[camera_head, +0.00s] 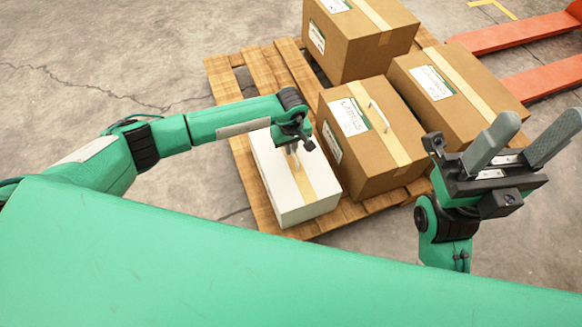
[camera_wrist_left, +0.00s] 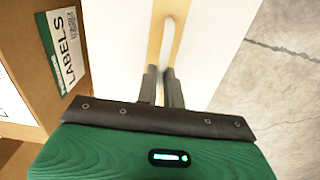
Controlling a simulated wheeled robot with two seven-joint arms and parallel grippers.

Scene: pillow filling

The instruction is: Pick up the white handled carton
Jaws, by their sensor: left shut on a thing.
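The white handled carton (camera_head: 300,205) sits on the left front part of the wooden pallet, with a tan tape strip along its top. My left gripper (camera_head: 293,156) is above the carton, pointing down at its top, shut on the carton's handle. In the left wrist view the two fingers (camera_wrist_left: 161,72) are close together at the pale handle (camera_wrist_left: 168,42) over the tape on the carton (camera_wrist_left: 205,50). My right gripper (camera_head: 520,140) is raised at the right, its fingers spread apart and empty.
A brown carton labelled LABELS (camera_head: 365,165) with a white handle stands close beside the white carton. Another brown carton (camera_head: 465,80) and a tall one (camera_head: 365,45) stand behind. The wooden pallet (camera_head: 225,85) lies on concrete. Orange forks (camera_head: 515,35) are at the upper right. Floor left of the pallet is clear.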

